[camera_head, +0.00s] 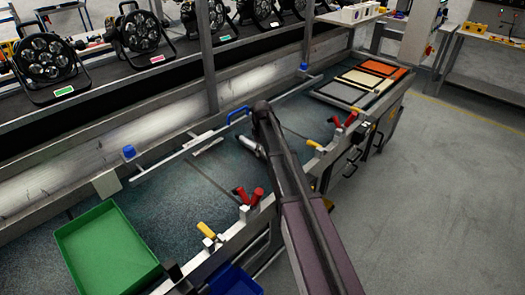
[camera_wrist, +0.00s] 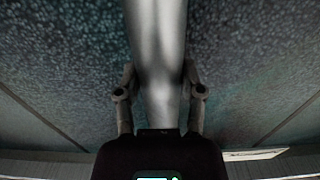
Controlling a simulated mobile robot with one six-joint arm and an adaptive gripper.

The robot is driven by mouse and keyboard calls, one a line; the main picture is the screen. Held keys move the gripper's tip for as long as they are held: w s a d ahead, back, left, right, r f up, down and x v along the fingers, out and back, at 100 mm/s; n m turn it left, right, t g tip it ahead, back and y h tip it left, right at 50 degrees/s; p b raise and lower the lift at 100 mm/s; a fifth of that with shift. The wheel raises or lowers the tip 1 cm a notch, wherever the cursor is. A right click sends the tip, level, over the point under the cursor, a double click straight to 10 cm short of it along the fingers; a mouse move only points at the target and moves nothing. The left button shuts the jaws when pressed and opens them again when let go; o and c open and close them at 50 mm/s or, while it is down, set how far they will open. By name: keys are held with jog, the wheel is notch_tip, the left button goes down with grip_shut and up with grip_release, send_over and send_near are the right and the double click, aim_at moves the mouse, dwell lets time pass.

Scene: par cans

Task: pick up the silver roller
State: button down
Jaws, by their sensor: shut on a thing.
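The silver roller (camera_wrist: 158,45) fills the upper middle of the wrist view as a smooth, shiny shape that narrows toward my gripper (camera_wrist: 160,92). A finger stands on each side of it, and my gripper is shut on it. In the head view, a short silvery shape (camera_head: 248,145) beside the end of my arm appears to be the roller, lying low over the dark speckled bench top (camera_head: 180,185). My arm hides most of my gripper there. Whether the roller touches the bench cannot be told.
A green bin (camera_head: 105,250) stands at the bench's left end, and a blue bin (camera_head: 235,282) is below its front edge. Red-handled clamps (camera_head: 250,196) line the front edge. A metal rail with blue knobs (camera_head: 128,152) runs along the back. Par cans (camera_head: 140,32) stand on the shelf behind.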

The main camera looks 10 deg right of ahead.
aim_at(262, 148)
jog(key=shift+r+p, duration=1.45)
jog(key=shift+r, duration=0.15)
jog(key=s, duration=1)
jog(key=s+r+p, duration=0.1)
jog(key=s, duration=0.5)
jog(key=shift+d, duration=0.25)
notch_tip(262, 148, up, 27)
jog(key=p, duration=2.6)
jog(key=shift+p, duration=0.4)
jog(key=shift+s+f, duration=0.15)
